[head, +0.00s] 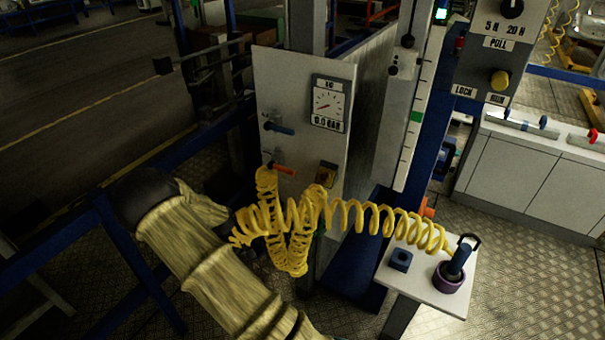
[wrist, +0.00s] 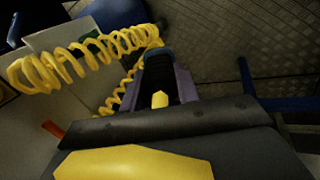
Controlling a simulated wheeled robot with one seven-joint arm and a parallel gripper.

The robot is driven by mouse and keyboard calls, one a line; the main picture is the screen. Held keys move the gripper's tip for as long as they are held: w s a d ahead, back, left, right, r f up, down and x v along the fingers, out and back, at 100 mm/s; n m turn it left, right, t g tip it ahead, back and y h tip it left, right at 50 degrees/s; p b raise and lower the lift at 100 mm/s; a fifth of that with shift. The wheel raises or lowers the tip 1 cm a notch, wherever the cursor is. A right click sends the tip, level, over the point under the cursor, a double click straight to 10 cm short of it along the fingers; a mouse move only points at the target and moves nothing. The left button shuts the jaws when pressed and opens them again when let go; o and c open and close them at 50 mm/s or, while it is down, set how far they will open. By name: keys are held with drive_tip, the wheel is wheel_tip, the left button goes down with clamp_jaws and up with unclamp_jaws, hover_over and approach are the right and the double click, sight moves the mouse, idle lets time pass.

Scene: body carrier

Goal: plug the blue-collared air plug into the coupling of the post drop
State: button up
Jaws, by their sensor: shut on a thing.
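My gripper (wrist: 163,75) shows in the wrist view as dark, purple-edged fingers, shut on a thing. A small blue-grey part, apparently the blue-collared air plug (wrist: 157,52), shows at the fingertips beside the yellow coiled hose (wrist: 75,62); most of it is hidden. In the head view the sleeve of my arm hides the gripper, and the coiled hose (head: 375,217) runs right to a white shelf. A second hanging coil (head: 270,205) comes from the post panel (head: 290,85). I cannot make out the coupling of the post drop clearly.
The panel bears a gauge (head: 328,104) reading 0.0 bar, a blue lever (head: 280,128) and an orange lever (head: 284,170). The small white shelf (head: 418,283) carries a blue block (head: 400,260) and a blue cylinder (head: 458,262) in a purple ring. Blue rails stand at left.

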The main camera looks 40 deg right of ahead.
drive_tip(key=d+r+n+t+h+p, duration=0.2)
drive_tip(key=d+r+h+p, duration=0.3)
drive_tip(key=d+r, duration=1.3)
drive_tip(key=shift+s+d+r+t+h, duration=0.3)
drive_tip(key=shift+s+r+t+h, duration=0.1)
drive_tip(key=shift+s+t+h, duration=0.15)
drive_tip(key=shift+w, duration=0.1)
drive_tip(key=shift+r+p, duration=0.1)
drive_tip(key=shift+p, duration=0.3)
drive_tip(key=b+x, duration=0.2)
drive_tip(key=x, duration=0.4)
drive_tip(key=shift+a, duration=0.1)
drive_tip(key=shift+p, duration=0.7)
idle(0.3)
drive_tip(key=shift+b+x, duration=0.85)
drive_tip(key=shift+x, duration=1.25)
idle(0.4)
